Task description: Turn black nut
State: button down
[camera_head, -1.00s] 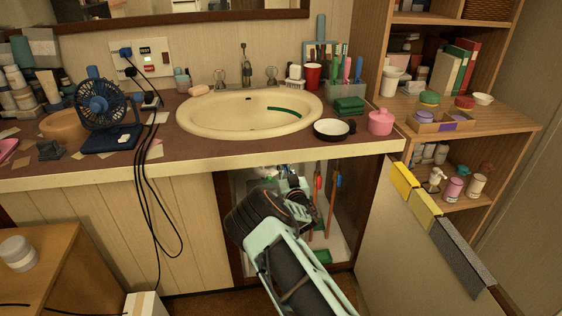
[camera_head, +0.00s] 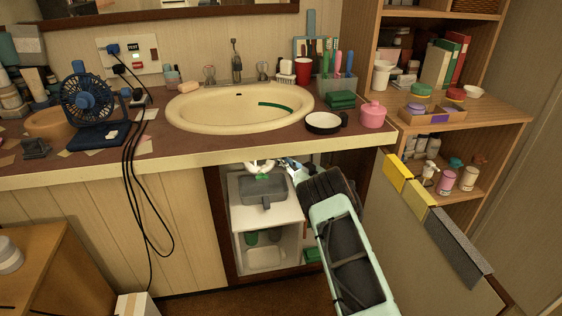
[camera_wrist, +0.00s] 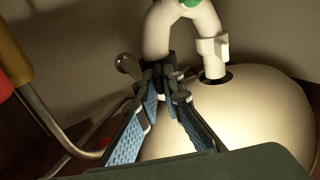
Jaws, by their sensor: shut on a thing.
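The black nut (camera_wrist: 166,74) is a dark collar at the lower end of the white curved drain pipe (camera_wrist: 158,36) in the wrist view. My gripper (camera_wrist: 168,86) is shut on the nut, with its blue-padded fingers on either side; the fingers hide much of it. In the head view my gripper (camera_head: 288,166) reaches into the open cabinet under the sink, at the white pipe (camera_head: 258,165). The nut cannot be made out there.
The basin underside (camera_wrist: 262,120) is close to my fingers. A bent metal tube (camera_wrist: 48,118) is at the left. In the cabinet, a grey tub (camera_head: 262,188) sits on a white shelf (camera_head: 268,215). The open door (camera_head: 425,245) stands right of my arm. The counter (camera_head: 200,158) is above.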

dwell(0.3)
jog(key=c, duration=2.1)
grip_release()
jog(key=v, duration=1.2)
